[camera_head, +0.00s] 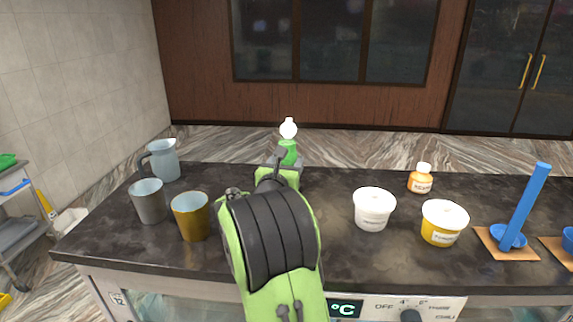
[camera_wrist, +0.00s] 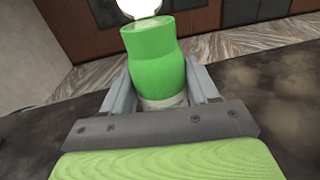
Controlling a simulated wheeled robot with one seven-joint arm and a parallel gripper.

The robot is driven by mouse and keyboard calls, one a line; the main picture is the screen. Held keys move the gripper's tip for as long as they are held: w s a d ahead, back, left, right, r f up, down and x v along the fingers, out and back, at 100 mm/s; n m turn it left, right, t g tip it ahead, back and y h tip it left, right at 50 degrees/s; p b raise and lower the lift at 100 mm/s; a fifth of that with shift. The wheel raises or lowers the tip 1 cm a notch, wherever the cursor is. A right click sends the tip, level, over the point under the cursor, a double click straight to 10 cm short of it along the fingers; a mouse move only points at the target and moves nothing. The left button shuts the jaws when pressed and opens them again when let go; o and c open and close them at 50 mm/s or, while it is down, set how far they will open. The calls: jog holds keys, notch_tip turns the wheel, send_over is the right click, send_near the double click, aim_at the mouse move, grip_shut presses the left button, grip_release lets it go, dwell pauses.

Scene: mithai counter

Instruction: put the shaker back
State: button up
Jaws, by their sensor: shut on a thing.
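A green shaker with a white round top (camera_wrist: 155,55) is between the two grey fingers of my gripper (camera_wrist: 163,88) in the wrist view, roughly upright. In the head view the shaker (camera_head: 289,150) shows beyond my arm, near the back edge of the dark counter (camera_head: 330,262). My gripper is shut on the shaker. The lower part of the shaker is hidden by my gripper, so I cannot tell whether its base touches the counter.
A glass jug (camera_head: 164,160), a grey cup (camera_head: 149,201) and an amber cup (camera_head: 191,216) stand on the left. The counter between is mostly clear.

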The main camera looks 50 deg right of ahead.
jog(key=o, duration=1.2)
jog(key=shift+f, duration=0.1)
jog(key=shift+o, duration=0.2)
jog(key=b+v, duration=0.2)
jog(key=v, duration=0.9)
jog(key=shift+w+a, duration=0.1)
jog(key=shift+w, duration=0.05)
jog(key=shift+s+a, duration=0.35)
jog(key=shift+a, duration=0.05)
